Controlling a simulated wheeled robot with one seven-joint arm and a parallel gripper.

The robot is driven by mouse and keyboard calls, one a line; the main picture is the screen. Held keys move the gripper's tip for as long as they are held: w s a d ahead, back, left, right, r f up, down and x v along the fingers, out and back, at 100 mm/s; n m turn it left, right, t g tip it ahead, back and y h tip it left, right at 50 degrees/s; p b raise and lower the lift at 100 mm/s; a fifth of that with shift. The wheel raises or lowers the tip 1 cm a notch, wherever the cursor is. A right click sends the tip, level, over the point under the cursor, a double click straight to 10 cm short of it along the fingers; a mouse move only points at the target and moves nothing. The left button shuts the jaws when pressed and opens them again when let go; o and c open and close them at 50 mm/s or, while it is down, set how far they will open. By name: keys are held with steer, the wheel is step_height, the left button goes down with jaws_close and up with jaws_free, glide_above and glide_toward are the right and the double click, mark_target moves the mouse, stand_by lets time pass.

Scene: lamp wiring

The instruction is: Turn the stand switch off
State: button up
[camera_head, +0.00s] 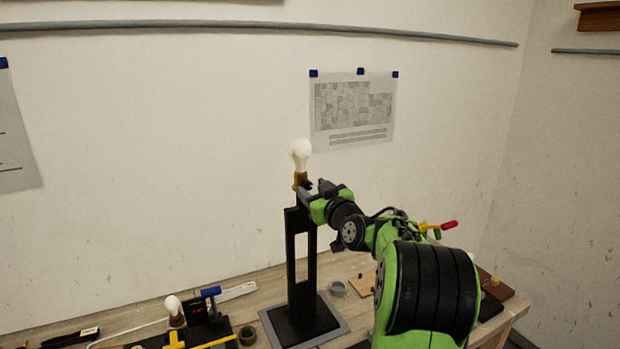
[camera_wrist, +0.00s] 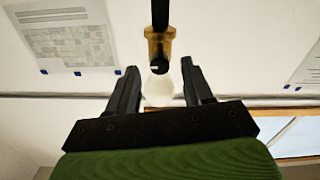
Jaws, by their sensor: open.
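A tall black stand (camera_head: 291,250) stands on the bench, with a brass socket (camera_head: 299,181) and a white bulb (camera_head: 301,153) at its top. I cannot tell if the bulb is lit. My gripper (camera_head: 307,188) is at the stand's top, just right of the socket. In the wrist view, my gripper (camera_wrist: 159,72) is open, its two dark fingers to either side of the bulb (camera_wrist: 158,90) and the lower socket (camera_wrist: 159,46). No finger clearly touches them. A small pale and dark spot on the socket may be the switch; its position is unclear.
A second small bulb (camera_head: 173,305), a blue-handled tool (camera_head: 210,293) and a small round container (camera_head: 247,335) lie left of the stand. A grey cup (camera_head: 338,288) is right of it. The wall is behind, with a poster (camera_head: 352,108). Air left of the stand is free.

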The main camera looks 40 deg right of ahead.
steer(key=x, duration=0.2)
steer(key=shift+w+d, duration=0.1)
steer(key=shift+w, duration=0.15)
steer(key=shift+s, duration=0.1)
steer(key=shift+c, duration=1)
jaws_close()
